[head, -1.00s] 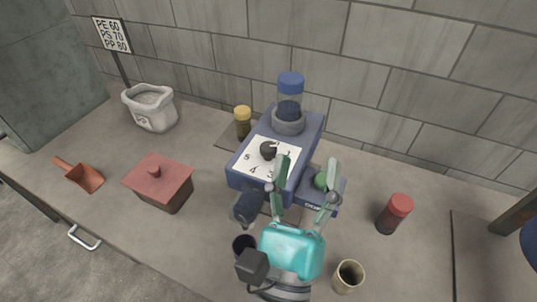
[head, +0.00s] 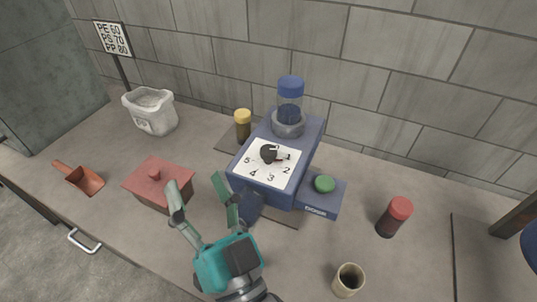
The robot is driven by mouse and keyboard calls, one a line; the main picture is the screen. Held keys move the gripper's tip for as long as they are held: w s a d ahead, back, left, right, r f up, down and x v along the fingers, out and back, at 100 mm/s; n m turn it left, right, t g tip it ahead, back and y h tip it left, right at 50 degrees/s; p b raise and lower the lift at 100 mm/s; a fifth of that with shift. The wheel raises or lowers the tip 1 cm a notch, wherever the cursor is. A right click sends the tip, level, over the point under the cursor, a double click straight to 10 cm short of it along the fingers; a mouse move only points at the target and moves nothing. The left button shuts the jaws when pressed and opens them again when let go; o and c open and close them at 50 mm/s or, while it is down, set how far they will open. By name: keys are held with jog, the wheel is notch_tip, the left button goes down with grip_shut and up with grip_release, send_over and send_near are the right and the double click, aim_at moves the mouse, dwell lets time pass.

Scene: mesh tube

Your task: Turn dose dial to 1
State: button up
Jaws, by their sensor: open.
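The dose dial is a black knob (head: 268,153) on a white numbered face (head: 262,174) on top of the blue dosing machine (head: 312,150).
The red-lidded box (head: 158,181) is close left of my gripper. A green button (head: 324,184) sits on a blue base right of the machine. A red-capped jar (head: 394,216) and a beige cup (head: 348,279) stand at right. A yellow-capped jar (head: 243,125) is behind.

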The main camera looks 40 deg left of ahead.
jog(key=w+f+t+h, duration=0.2)
jog(key=w+f+h, duration=0.2)
jog(key=t+h, duration=0.3)
jog(key=h, duration=0.2)
send_near(269, 158)
jog(key=x, duration=1)
jog(key=shift+w+a, duration=0.2)
jog(key=c, duration=1.2)
